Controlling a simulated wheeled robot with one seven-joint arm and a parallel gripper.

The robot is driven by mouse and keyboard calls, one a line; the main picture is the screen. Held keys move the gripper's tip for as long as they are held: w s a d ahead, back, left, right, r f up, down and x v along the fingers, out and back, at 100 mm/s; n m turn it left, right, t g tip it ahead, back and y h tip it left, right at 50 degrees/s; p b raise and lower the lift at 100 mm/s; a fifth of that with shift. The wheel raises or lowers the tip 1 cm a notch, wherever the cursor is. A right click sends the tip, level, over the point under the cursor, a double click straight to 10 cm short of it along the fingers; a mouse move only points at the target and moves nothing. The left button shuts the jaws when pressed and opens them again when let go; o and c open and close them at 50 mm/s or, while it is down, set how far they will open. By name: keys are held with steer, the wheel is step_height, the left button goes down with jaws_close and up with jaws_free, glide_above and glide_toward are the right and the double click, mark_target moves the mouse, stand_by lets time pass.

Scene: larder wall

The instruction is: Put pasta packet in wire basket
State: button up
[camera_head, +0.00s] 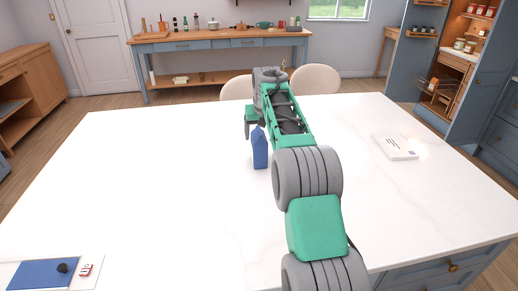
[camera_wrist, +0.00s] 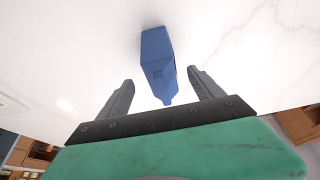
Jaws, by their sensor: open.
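A blue packet (camera_head: 260,151), which I take to be the pasta packet, stands upright on the white table. In the wrist view the packet (camera_wrist: 158,58) is ahead of my gripper (camera_wrist: 161,79), roughly between the lines of its two fingers. My gripper is open and empty; I cannot tell whether a finger touches the packet. In the head view my gripper (camera_head: 250,128) is beside and just behind the packet, partly hidden by it and my arm. What looks like the wire basket (camera_head: 436,88) is in the open larder at right, small and unclear.
A white book or box (camera_head: 395,146) lies on the table (camera_head: 150,180) at right. A blue mat (camera_head: 45,273) with small items is at the front left. Two chairs (camera_head: 315,79) stand behind the table. Much of the left tabletop is clear.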

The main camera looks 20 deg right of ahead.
steer(key=p+x, duration=0.1)
steer(key=x, duration=0.6)
steer(key=shift+w+f, duration=0.2)
steer(key=shift+c, duration=0.5)
jaws_close()
steer(key=shift+r, duration=0.15)
